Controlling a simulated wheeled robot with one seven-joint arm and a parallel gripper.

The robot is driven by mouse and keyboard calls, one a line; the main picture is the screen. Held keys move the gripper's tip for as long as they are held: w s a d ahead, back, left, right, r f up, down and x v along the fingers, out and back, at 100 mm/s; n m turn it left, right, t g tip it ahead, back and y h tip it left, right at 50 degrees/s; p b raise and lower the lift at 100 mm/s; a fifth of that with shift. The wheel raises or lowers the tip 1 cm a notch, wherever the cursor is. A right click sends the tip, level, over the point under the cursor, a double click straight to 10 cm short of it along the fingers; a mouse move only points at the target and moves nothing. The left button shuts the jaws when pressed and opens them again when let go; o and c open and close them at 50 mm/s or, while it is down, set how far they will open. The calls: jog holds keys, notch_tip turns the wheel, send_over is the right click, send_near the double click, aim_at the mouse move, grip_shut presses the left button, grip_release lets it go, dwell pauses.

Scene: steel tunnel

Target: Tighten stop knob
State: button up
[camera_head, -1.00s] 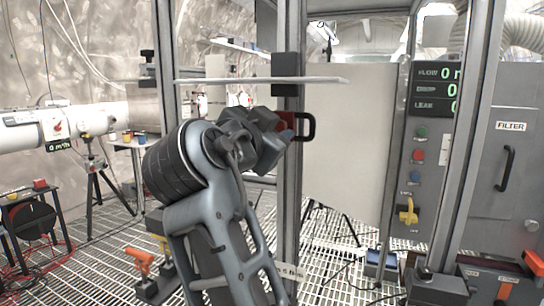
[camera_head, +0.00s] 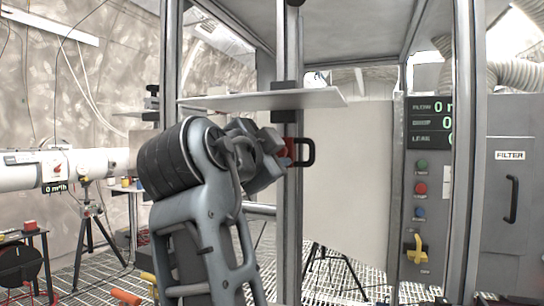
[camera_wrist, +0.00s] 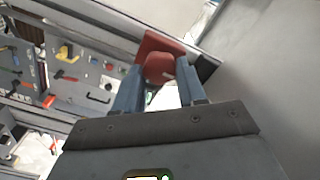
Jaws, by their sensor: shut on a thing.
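The red stop knob (camera_wrist: 158,66) sits in front of a red square plate at the top of the wrist view. My gripper (camera_wrist: 160,78) has its two blue-grey fingers on either side of the knob and is shut on it. In the head view my gripper (camera_head: 272,158) reaches the upright metal post, and only a little of the red part (camera_head: 291,148) shows past it. The fingers hide most of the knob there, so its turn cannot be told.
A black handle (camera_head: 308,152) stands just right of the red part. A pale shelf plate (camera_head: 265,99) juts out above my gripper. A pale panel (camera_head: 350,190) lies behind the post. A control column (camera_head: 420,200) with coloured buttons and a yellow lever stands at right.

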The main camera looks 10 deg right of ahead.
jog(key=o, duration=1.1)
jog(key=shift+c, duration=0.2)
jog(key=v, duration=0.7)
jog(key=shift+s+a, duration=0.25)
jog(key=shift+s, duration=0.05)
